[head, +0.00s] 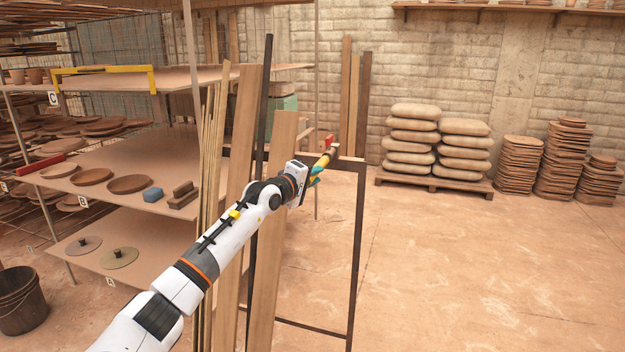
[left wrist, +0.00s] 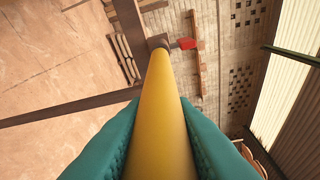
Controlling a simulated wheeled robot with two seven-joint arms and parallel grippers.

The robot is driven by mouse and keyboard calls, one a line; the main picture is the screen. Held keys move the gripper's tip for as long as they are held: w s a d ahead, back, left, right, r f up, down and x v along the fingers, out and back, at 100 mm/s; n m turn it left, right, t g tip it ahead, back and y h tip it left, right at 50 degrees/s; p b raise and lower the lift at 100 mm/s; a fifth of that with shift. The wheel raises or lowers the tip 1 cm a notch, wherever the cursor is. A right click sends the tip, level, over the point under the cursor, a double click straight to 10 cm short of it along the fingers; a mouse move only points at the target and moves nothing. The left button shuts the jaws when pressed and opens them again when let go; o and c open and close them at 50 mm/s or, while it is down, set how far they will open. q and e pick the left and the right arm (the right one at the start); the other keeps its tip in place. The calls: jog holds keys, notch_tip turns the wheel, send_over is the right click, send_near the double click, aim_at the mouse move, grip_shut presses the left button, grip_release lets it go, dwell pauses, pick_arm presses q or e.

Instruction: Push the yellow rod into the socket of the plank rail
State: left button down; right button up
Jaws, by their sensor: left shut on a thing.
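My left gripper (head: 318,168), with teal fingers, is shut on the yellow rod (head: 325,159) near the top corner of the dark plank rail (head: 357,240). In the left wrist view the yellow rod (left wrist: 160,110) runs away between the teal fingers. Its far end meets a small dark socket (left wrist: 158,41) beside the rail's dark bar (left wrist: 130,25). I cannot tell how far the rod end sits inside it. A red piece (left wrist: 187,44) sticks out beside the socket, and it also shows in the head view (head: 331,141). My right gripper is not in view.
Tall planks (head: 270,240) lean in the rail, close beside my left arm. A shelf rack (head: 150,170) with plates and a yellow bracket (head: 105,70) stands at left. Sacks on a pallet (head: 435,182) and stacked tiles (head: 518,165) stand at the back right. The right floor is clear.

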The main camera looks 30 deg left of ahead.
pick_arm(q)
jog(key=shift+w+a, duration=0.1)
jog(key=shift+w, duration=0.2)
jog(key=c, duration=1.1)
grip_release()
jog(key=shift+c, duration=0.2)
